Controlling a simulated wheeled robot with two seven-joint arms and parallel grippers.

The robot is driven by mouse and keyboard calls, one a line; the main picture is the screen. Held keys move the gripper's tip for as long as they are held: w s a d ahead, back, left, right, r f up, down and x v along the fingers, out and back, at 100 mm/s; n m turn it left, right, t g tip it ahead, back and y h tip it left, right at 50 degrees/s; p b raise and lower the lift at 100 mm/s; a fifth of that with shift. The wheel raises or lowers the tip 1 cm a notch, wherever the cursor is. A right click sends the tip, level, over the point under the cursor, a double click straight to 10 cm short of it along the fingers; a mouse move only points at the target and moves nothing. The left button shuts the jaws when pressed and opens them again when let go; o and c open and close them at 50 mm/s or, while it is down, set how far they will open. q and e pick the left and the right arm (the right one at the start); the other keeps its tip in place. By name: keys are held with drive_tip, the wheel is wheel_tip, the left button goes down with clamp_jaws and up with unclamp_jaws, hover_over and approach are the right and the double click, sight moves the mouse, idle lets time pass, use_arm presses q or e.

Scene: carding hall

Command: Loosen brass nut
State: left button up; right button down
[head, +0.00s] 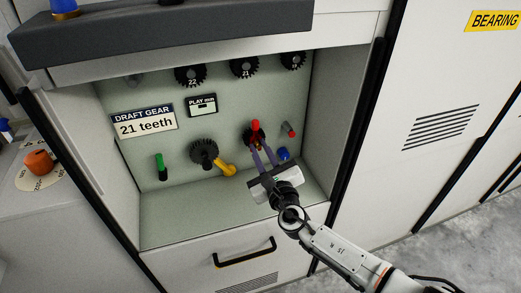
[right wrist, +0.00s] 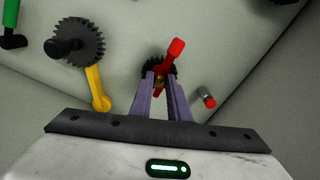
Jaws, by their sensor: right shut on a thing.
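The brass nut (right wrist: 159,79) shows only as a small brass-coloured patch at the middle of a dark gear (right wrist: 151,70), between my fingertips and partly hidden by a red lever (right wrist: 173,54). The red lever also shows in the head view (head: 255,127), in front of that gear on the recess's back panel. My right gripper (head: 257,144) reaches into the recess with its purple-grey fingers. In the right wrist view my right gripper (right wrist: 161,80) is shut on the brass nut, the red lever's lower end between its fingers. My left gripper is not in view.
To the left, a larger dark gear (head: 205,152) has a yellow arm (head: 222,167); a green handle (head: 161,166) stands further left. A small red-tipped peg (head: 289,129) and a blue knob (head: 284,153) are close on the right. Recess walls and a drawer handle (head: 245,254) bound the space.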

drive_tip(key=c, duration=1.7)
unclamp_jaws()
drive_tip(key=shift+o, duration=0.2)
drive_tip(key=shift+s+d, duration=0.1)
drive_tip(key=shift+s, duration=0.25)
use_arm(q)
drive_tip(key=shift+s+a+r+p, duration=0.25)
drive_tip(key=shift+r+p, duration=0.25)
drive_tip(key=shift+p, duration=0.55)
use_arm(e)
drive_tip(key=v, duration=0.9)
drive_tip(key=shift+s, duration=0.25)
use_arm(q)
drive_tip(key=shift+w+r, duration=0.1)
use_arm(e)
drive_tip(key=shift+d, duration=0.15)
